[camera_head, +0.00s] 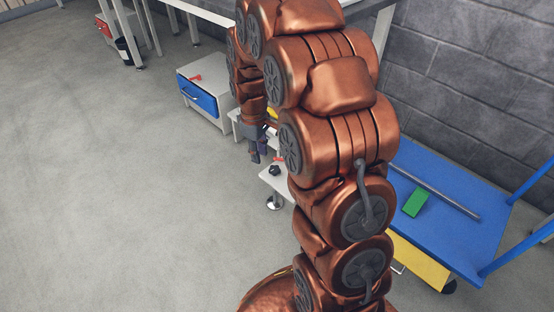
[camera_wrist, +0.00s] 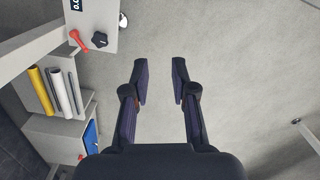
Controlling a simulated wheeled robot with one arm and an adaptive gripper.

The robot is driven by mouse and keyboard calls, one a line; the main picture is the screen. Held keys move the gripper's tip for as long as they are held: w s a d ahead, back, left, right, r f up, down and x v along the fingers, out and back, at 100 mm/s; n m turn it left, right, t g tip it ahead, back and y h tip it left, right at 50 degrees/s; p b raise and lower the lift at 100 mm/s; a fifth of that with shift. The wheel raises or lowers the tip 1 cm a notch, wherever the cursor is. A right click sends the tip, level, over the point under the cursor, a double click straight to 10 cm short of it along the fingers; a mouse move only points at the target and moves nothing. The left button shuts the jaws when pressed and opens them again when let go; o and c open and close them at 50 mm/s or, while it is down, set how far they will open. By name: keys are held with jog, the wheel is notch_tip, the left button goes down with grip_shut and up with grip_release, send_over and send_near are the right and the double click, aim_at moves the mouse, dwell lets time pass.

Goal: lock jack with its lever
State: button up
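A red lever (camera_wrist: 79,41) and a black knob (camera_wrist: 99,40) sit on a light grey plate (camera_wrist: 100,14) at the upper left of the wrist view. The plate also shows in the head view (camera_head: 270,182), with a round metal foot (camera_head: 274,204) below it. I cannot tell which part is the jack itself. My gripper (camera_wrist: 160,70) is open and empty, with bare floor between its fingers; in the wrist view the lever is to its left, apart from it. In the head view my gripper (camera_head: 260,155) hangs near the plate, and my arm hides part of the area.
A grey cabinet (camera_head: 222,110) with a blue drawer (camera_head: 199,97) and a red piece (camera_head: 195,77) on top stands behind. Yellow (camera_wrist: 42,90) and white (camera_wrist: 60,92) rolls lie in a rack. A blue cart (camera_head: 430,240) carries a green block (camera_head: 415,202). The left floor is clear.

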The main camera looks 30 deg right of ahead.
jog(key=w+d+f+n+t+b, duration=0.1)
jog(key=w+d+f+n+b, duration=0.1)
jog(key=w+d+f, duration=0.75)
jog(key=n+t+h+b, duration=0.1)
jog(key=n, duration=0.2)
send_near(277, 158)
jog(key=f, duration=0.1)
jog(key=shift+w+d+f+b, duration=0.2)
jog(key=shift+f+b, duration=0.25)
jog(key=shift+f, duration=0.9)
jog(key=shift+w+d+f+b, duration=0.15)
jog(key=shift+f+b, duration=0.3)
jog(key=shift+f, duration=0.9)
jog(key=shift+w+d+f+b, duration=0.2)
jog(key=shift+f+b, duration=0.25)
jog(key=shift+f, duration=0.9)
jog(key=shift+r, duration=0.1)
grip_shut()
